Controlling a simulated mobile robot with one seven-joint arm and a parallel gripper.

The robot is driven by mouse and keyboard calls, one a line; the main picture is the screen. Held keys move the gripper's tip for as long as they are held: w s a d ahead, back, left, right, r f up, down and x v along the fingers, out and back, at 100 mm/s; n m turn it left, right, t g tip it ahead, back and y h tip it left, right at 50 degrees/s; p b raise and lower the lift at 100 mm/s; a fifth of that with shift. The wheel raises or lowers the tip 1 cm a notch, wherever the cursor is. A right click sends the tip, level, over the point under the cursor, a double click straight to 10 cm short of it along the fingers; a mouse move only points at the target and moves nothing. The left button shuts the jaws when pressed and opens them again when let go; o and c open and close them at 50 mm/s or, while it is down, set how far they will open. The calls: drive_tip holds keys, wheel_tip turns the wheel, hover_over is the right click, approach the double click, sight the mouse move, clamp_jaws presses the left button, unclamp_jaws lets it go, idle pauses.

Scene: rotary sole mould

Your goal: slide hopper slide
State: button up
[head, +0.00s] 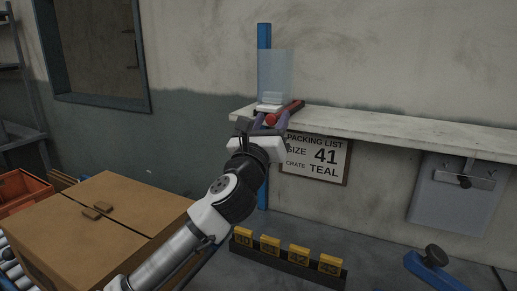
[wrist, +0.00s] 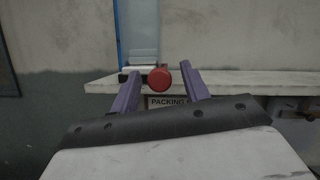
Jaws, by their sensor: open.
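A hopper (head: 275,70) with clear walls stands at the left end of the white shelf, against a blue post. Its slide handle (head: 287,112) is a red bar that sticks out toward me at the hopper's foot. In the wrist view the red round handle end (wrist: 160,78) shows between and beyond the purple fingers. My gripper (head: 264,124) is open, its fingers (wrist: 161,88) spread to either side of the handle in that view. I cannot tell whether they touch it. The hopper's slide plate is mostly hidden.
The white shelf (head: 390,128) runs right along the wall. Yellow numbered blocks (head: 299,254) sit in a dark rack. A cardboard box (head: 95,225) and orange crate (head: 22,190) stand at left.

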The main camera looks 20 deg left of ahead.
drive_tip(key=b+v, duration=0.3)
drive_tip(key=v, duration=0.8)
drive_tip(key=shift+b, duration=0.3)
